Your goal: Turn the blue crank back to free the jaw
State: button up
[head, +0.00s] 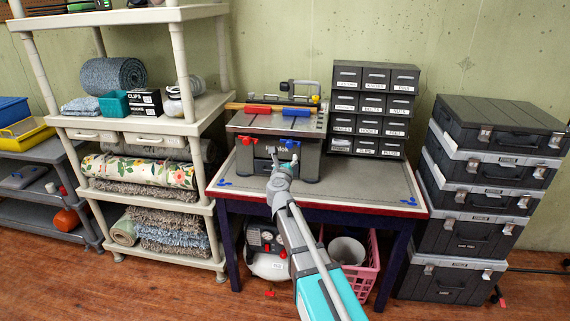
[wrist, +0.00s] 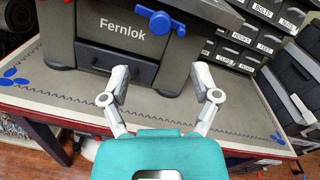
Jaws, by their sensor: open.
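The Fernlok machine (head: 262,157) stands on the workbench. Its blue crank (head: 290,144) is on the right of its front face, and a red crank (head: 247,141) is on the left. In the wrist view the blue crank (wrist: 160,22) is at the top centre, with its arm slanting across the hub. My gripper (wrist: 162,78) is open and empty in front of the machine, below the blue crank and apart from it. In the head view my gripper (head: 277,166) hides part of the front. I cannot tell which part on top is the jaw.
Small-parts drawers (head: 374,108) stand right of the machine, and stacked black cases (head: 487,180) stand beyond the bench. A shelf (head: 150,133) with rugs and boxes is on the left. The workbench top (head: 360,182) is mostly clear. A pink basket (head: 362,272) sits beneath.

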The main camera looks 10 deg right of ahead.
jog(key=shift+v, duration=0.8)
jog(key=shift+a, duration=0.1)
jog(key=s+a+f+n+g+y, duration=0.35)
jog(key=s+n+y, duration=0.2)
jog(key=n, duration=0.65)
jog(key=s+a+f+n+g+y, duration=0.2)
jog(key=s+a+f+n+y, duration=0.3)
jog(key=n, duration=0.7)
jog(key=s+d+f+n+g+h, duration=0.2)
jog(key=s+d+f+n+g, duration=0.3)
jog(key=s, duration=0.4)
jog(key=s+d+f+n+g+h, duration=0.3)
jog(key=s+d+f+n+g, duration=0.25)
jog(key=s, duration=0.35)
jog(key=s+d+r+g+p, duration=0.1)
jog(key=s+d+r+p, duration=0.1)
jog(key=r+p, duration=1.2)
jog(key=shift+s+r+h, duration=0.4)
jog(key=shift+s+h, duration=0.05)
jog(key=shift+s, duration=0.1)
